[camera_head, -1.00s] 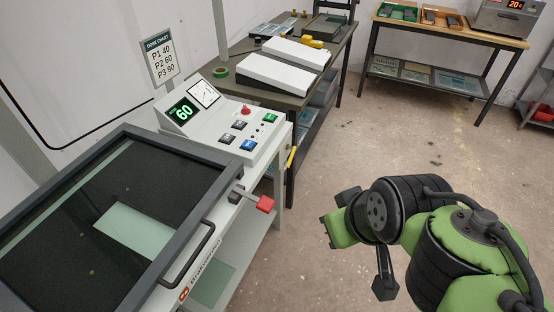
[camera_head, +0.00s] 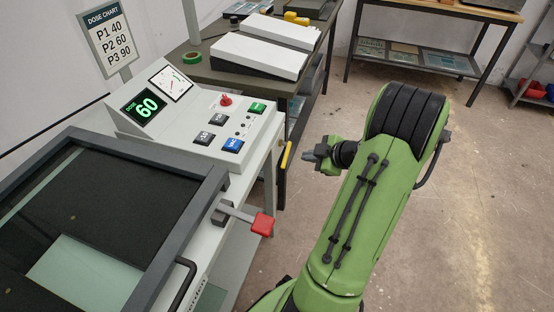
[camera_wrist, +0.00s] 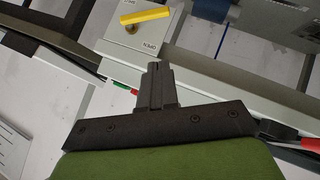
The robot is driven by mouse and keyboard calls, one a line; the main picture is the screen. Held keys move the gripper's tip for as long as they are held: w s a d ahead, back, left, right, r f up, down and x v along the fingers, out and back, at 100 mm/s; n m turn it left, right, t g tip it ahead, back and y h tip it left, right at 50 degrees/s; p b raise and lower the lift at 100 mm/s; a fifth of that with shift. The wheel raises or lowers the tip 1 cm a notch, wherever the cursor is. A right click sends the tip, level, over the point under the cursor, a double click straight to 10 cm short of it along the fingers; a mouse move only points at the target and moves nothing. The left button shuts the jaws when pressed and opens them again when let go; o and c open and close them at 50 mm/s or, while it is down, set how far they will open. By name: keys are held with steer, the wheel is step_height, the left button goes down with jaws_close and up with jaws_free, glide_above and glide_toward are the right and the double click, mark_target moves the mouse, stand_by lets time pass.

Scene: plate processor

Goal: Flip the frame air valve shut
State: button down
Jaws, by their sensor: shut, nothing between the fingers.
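The yellow valve lever (camera_wrist: 146,16) sits on a pale box (camera_wrist: 135,45) at the top of the wrist view, above a small round brass-coloured fitting. Small lettering is on the box, too blurred to read surely. In the head view the yellow lever (camera_head: 287,155) shows as a slanted bar at the right side of the control console. My gripper (camera_head: 307,157) is to the right of the lever, pointing toward it. In the wrist view my gripper (camera_wrist: 157,70) is shut and empty, with its tips below the box and apart from the lever.
The console (camera_head: 195,105) reads 60 and carries several buttons. A red-handled lever (camera_head: 262,224) sticks out from the exposure frame's front right. A dark worktable (camera_head: 215,72) with white slabs stands behind. Open floor lies to the right.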

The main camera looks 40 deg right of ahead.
steer(key=b, duration=0.2)
glide_toward(283, 161)
steer(key=w+a, duration=0.2)
steer(key=w, duration=0.1)
steer(key=f, duration=0.1)
steer(key=w+d+f+b, duration=0.1)
steer(key=d+f, duration=0.1)
steer(key=shift+w+f, duration=0.35)
steer(key=shift+w, duration=0.05)
steer(key=shift+a, duration=0.1)
steer(key=shift+w, duration=0.1)
steer(key=shift+f, duration=0.15)
